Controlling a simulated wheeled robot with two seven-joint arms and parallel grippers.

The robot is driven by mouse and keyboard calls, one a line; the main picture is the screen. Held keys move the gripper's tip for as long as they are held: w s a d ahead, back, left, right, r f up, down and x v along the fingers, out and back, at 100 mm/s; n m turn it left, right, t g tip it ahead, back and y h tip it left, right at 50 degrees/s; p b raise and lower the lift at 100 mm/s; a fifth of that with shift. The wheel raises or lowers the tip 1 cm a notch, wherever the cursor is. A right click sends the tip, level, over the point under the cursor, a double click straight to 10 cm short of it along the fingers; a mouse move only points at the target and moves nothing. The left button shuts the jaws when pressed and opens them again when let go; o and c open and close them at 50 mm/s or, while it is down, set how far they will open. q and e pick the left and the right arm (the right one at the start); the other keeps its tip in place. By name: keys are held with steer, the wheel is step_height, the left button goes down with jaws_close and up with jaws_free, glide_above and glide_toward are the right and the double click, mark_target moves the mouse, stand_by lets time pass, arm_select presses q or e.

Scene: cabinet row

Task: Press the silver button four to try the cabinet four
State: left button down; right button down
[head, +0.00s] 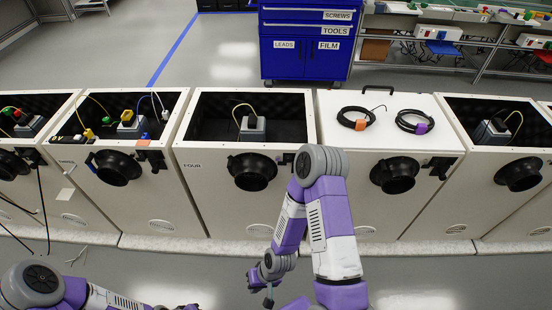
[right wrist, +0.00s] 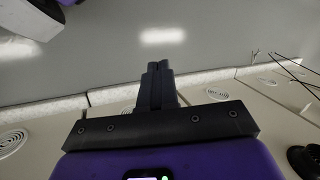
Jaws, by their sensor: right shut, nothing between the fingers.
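Cabinet four (head: 200,187) is a white open-topped box labelled FOUR, in the middle of the row in the head view. A grey device (head: 252,128) with a yellow cable stands inside it, and a black round port (head: 251,172) is on its front. I cannot make out a silver button in either view. My right gripper (right wrist: 157,68) is shut and empty in the right wrist view, over the floor. In the head view its wrist hangs low in front of cabinet four. My left arm shows at the bottom left; its fingers are not seen.
Other white cabinets flank cabinet four; the closed one to its right (head: 345,142) carries two coiled black cables (head: 356,119). A blue tool cabinet (head: 305,50) stands behind. A pale kerb (head: 170,244) runs along the foot of the row. Grey floor in front is mostly clear.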

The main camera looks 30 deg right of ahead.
mark_target(278, 159)
steer(key=w+d+r+m+t+y+p, duration=0.1)
steer(key=w+d+r+m+t+p, duration=0.15)
steer(key=w+r+m, duration=0.2)
steer(key=w+d+r+m+t+p, duration=0.1)
steer(key=w+r+m+t+p, duration=0.2)
steer(key=w+r+p, duration=0.15)
steer(key=w+d+r+m+t+h+p, duration=0.1)
steer(key=w+d+r+m+t+p, duration=0.1)
steer(key=d+r, duration=0.4)
steer(key=w+d+r+m+t+h+p, duration=0.2)
steer(key=w+d+r+m+t, duration=0.2)
steer(key=d+r+m, duration=0.3)
steer(key=shift+w+d+h, duration=0.3)
steer(key=shift+w+d, duration=0.25)
steer(key=shift+d, duration=0.1)
steer(key=w+d+b, duration=0.1)
steer(key=w+d, duration=0.3)
steer(key=w, duration=0.3)
steer(key=shift+w+d, duration=0.25)
steer(key=shift+d, duration=0.05)
stand_by(0.3)
steer(key=shift+w+d+b, duration=0.2)
steer(key=shift+w+b, duration=0.15)
